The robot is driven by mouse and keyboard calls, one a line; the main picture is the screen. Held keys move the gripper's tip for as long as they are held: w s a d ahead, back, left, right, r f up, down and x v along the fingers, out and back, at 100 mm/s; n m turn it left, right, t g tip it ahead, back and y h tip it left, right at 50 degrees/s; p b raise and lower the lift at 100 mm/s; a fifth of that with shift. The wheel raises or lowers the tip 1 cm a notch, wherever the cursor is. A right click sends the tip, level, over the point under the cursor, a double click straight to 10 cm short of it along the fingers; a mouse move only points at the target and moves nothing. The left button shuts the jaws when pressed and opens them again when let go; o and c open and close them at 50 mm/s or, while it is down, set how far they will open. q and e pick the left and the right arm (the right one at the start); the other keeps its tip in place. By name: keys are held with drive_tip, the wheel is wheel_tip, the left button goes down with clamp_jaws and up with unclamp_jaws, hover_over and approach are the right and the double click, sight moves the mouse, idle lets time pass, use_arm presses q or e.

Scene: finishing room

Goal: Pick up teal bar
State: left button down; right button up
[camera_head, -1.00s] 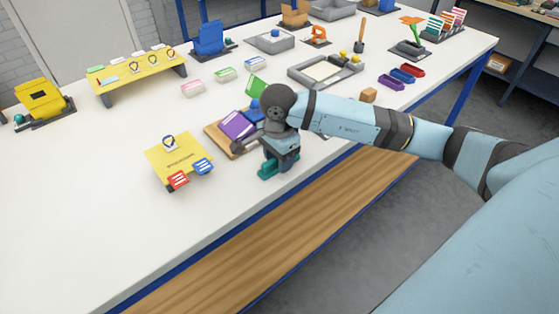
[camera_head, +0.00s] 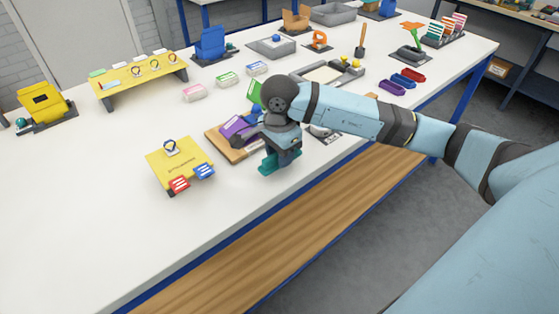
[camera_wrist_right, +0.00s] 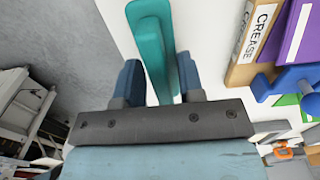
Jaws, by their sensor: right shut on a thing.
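The teal bar (camera_wrist_right: 151,45) is a long bar between the two blue fingers of my right gripper (camera_wrist_right: 158,80) in the wrist view. In the head view the teal bar (camera_head: 268,163) shows low at the fingertips of my right gripper (camera_head: 277,160), close to the table's front edge. My right gripper is shut on the bar. The wrist and fingers hide part of it, and I cannot tell whether it touches the table. My left gripper is not in view.
A wooden board (camera_head: 222,147) with purple and green items stands just left of my right gripper, marked "CREASE" in the wrist view. A yellow stand (camera_head: 180,160) with red and blue cards is further left. The white table (camera_head: 110,230) is clear at front left.

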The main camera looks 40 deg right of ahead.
wheel_tip(320, 180, up, 17)
idle(0.4)
drive_tip(key=shift+o, duration=0.6)
drive_tip(key=shift+f, duration=0.1)
